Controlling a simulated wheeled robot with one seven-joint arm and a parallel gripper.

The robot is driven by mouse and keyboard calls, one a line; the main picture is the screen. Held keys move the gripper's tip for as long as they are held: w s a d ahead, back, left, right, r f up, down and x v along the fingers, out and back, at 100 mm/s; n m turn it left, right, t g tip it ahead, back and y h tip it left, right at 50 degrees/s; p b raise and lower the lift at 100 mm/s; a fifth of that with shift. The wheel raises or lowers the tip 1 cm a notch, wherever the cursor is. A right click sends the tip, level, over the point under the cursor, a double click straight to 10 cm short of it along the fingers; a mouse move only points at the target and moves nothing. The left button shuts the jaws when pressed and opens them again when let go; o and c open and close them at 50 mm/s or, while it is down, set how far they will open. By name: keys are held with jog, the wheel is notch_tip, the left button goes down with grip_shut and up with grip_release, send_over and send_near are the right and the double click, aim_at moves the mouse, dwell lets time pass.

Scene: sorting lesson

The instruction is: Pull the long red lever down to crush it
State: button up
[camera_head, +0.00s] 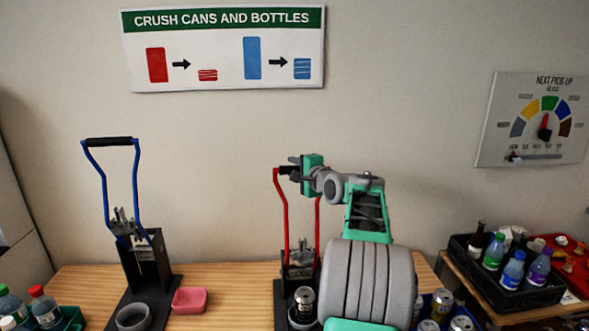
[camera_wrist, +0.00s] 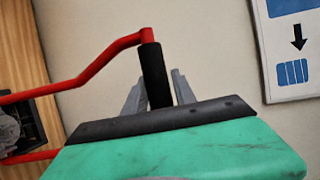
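The red lever (camera_head: 283,215) stands raised on the right-hand crusher, its two bars rising from the black base. Its black handle grip (camera_wrist: 155,78) lies between the fingers of my gripper (camera_wrist: 158,90), which look closed on it in the wrist view. In the head view my gripper (camera_head: 290,170) is at the top of the lever, coming from the right. A can (camera_head: 304,301) with a dark top stands upright at the foot of this crusher. My arm hides the crusher's right side.
A blue-levered crusher (camera_head: 139,195) stands at the left, with a grey cup (camera_head: 134,316) and a pink tray (camera_head: 190,300) beside it. A dark crate (camera_head: 508,293) of bottles stands at the right. More cans (camera_head: 441,303) are beside my arm. The wall behind carries a sign (camera_head: 223,48).

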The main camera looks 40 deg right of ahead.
grip_shut()
dwell(1.0)
